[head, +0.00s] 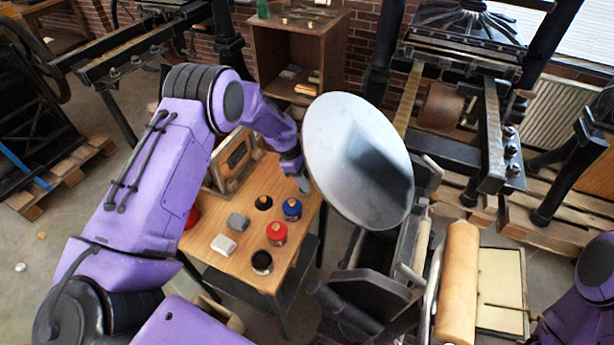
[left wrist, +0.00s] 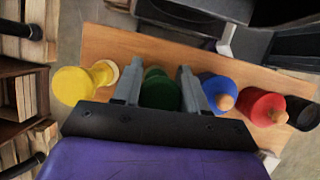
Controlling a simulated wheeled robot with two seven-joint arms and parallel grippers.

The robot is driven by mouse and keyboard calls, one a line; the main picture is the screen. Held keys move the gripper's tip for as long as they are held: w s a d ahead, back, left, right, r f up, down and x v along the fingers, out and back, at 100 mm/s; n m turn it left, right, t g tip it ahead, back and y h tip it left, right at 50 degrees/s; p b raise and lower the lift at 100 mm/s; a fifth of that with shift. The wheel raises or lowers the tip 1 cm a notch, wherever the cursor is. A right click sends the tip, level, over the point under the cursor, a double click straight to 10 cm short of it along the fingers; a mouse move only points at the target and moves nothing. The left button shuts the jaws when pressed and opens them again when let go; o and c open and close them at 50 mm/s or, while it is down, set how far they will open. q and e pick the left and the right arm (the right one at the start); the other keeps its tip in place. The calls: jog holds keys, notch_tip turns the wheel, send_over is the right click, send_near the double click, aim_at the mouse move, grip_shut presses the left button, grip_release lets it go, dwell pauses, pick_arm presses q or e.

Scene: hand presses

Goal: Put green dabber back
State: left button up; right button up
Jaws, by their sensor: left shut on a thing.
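In the left wrist view the green dabber (left wrist: 160,91) sits between the two grey fingers of my left gripper (left wrist: 158,88), which is shut on it. In the head view my left gripper (head: 303,184) is over the far right corner of the wooden table (head: 207,254); the green dabber cannot be made out there. I cannot tell whether the dabber touches the table. My right gripper is not in view.
A yellow dabber (left wrist: 78,84) is on one side of the green one; blue (left wrist: 218,90), red (left wrist: 262,106) and black (left wrist: 303,113) dabbers line the other side. Grey blocks (head: 237,221) lie on the table. A large round press disc (head: 345,135) stands close right.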

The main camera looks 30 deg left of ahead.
pick_arm(q)
jog(key=shift+w+f, duration=0.4)
jog(key=shift+f, duration=0.05)
jog(key=shift+c, duration=0.4)
jog(key=shift+w, duration=0.1)
grip_shut()
jog(key=o, duration=1)
grip_release()
jog(key=shift+o, duration=0.7)
jog(key=shift+s+r, duration=0.2)
jog(key=shift+s, duration=0.15)
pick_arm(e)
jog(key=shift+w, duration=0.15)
pick_arm(q)
jog(key=shift+w, duration=0.15)
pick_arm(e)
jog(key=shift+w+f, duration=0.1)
pick_arm(q)
jog(key=shift+w+a+r, duration=0.1)
jog(key=shift+a+r, duration=0.1)
jog(key=shift+r, duration=0.05)
jog(key=b+v, duration=0.2)
jog(key=v, duration=0.9)
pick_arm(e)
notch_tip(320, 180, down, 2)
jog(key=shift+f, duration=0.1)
pick_arm(q)
jog(key=shift+a+r, duration=0.1)
